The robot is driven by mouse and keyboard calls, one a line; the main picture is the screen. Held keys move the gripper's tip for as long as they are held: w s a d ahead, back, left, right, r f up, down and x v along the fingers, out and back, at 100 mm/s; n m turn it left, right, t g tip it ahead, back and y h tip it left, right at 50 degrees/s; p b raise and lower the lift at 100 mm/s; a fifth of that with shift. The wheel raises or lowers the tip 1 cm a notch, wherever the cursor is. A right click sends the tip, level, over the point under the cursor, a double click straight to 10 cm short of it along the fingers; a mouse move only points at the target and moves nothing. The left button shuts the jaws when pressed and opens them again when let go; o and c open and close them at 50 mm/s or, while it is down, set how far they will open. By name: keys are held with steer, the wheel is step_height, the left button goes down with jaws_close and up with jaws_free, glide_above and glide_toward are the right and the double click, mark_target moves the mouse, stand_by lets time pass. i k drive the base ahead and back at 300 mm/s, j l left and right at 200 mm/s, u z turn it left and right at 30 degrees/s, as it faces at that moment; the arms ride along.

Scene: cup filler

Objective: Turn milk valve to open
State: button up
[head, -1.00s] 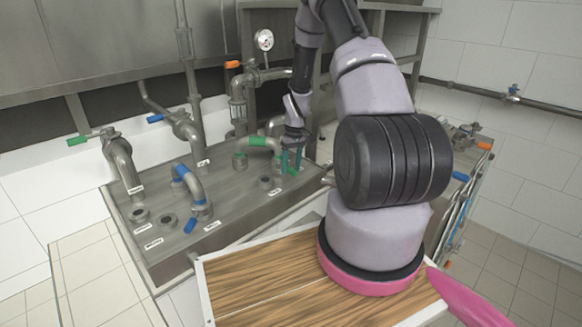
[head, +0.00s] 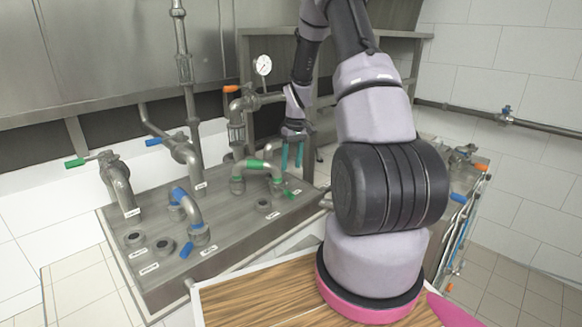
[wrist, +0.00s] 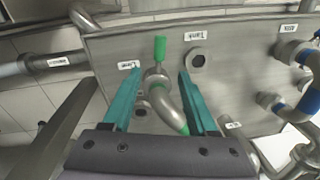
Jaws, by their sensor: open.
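A curved steel pipe with green bands (head: 258,165) stands on the steel panel. A small green valve handle (head: 290,194) shows at its right foot; it also appears upright in the wrist view (wrist: 160,49), beside the pipe. The labels are too small to tell which valve is milk. My gripper (head: 291,157) is open, its teal fingers pointing down above and slightly behind this handle, touching nothing that I can see. In the wrist view the fingers (wrist: 154,78) lie on either side of the green-banded pipe, with the handle seen between and beyond their tips.
A pipe with a green handle (head: 75,163) is at far left. A pressure gauge (head: 263,65) and an orange-handled pipe (head: 231,88) stand behind. Capped ports (head: 263,204) sit nearby.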

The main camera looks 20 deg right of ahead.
mark_target(158, 141)
steer(key=l+u, duration=0.15)
steer(key=u, duration=0.25)
steer(key=i+l+u, duration=0.1)
steer(key=u, duration=0.3)
steer(key=l+u, duration=0.25)
steer(key=u, duration=0.15)
